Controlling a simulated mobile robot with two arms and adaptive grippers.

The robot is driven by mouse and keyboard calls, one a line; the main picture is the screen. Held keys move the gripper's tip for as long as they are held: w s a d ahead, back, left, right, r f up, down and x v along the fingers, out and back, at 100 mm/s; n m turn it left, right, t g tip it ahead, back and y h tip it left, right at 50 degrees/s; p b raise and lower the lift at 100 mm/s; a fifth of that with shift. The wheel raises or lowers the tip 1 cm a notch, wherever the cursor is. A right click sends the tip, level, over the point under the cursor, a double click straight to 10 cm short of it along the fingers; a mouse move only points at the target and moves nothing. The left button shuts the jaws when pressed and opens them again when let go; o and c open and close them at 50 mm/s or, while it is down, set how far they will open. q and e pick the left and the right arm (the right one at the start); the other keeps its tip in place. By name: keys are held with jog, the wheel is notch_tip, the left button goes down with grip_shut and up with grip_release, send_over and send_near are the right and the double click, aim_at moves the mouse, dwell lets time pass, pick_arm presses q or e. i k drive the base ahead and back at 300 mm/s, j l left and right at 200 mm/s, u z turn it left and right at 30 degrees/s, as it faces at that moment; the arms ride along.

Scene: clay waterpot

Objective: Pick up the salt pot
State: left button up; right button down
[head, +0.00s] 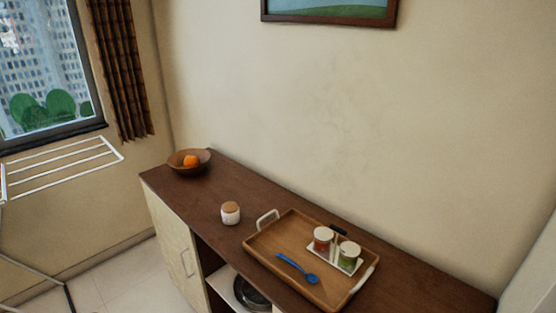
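A small white pot with a brown lid (230,214) stands upright on the dark wooden sideboard top, left of the tray. It is the likeliest salt pot, but I can read no label. Two more lidded jars, one with red contents (322,241) and one with green contents (348,258), stand on a small white holder in the wooden tray (276,232). Neither of my grippers is in view, and nothing touches the pots.
A blue spoon (297,268) lies in the tray, which has white handles. A wooden bowl with an orange fruit (190,161) stands at the sideboard's far left end. A white drying rack (62,168) is at left. The sideboard top (195,195) is clear between bowl and white pot.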

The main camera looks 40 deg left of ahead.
aim_at(231, 211)
jog(key=u, duration=1.6)
